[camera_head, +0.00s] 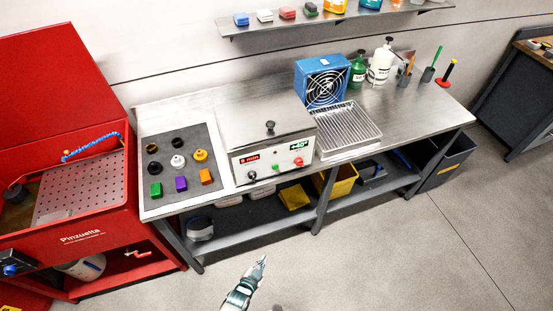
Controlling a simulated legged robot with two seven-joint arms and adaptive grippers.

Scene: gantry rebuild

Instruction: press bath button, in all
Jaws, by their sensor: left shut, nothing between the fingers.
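The bath (265,128) is a steel box with a closed lid and a dark lid knob, standing on the steel bench. Its white front panel (268,161) carries a red display reading about "8 min", a green display, a black knob (252,175), a small green button (275,167) and a red knob or button (298,162). My left gripper (263,261) is shut and empty, low in front of the bench over the floor, well apart from the panel. My right gripper is not clearly seen.
A dark mat (183,160) with coloured blocks and knobs lies left of the bath. A wire rack (347,128), blue fan box (322,80) and bottles (382,62) stand to the right. A red washing station (75,205) is at left. The floor in front is clear.

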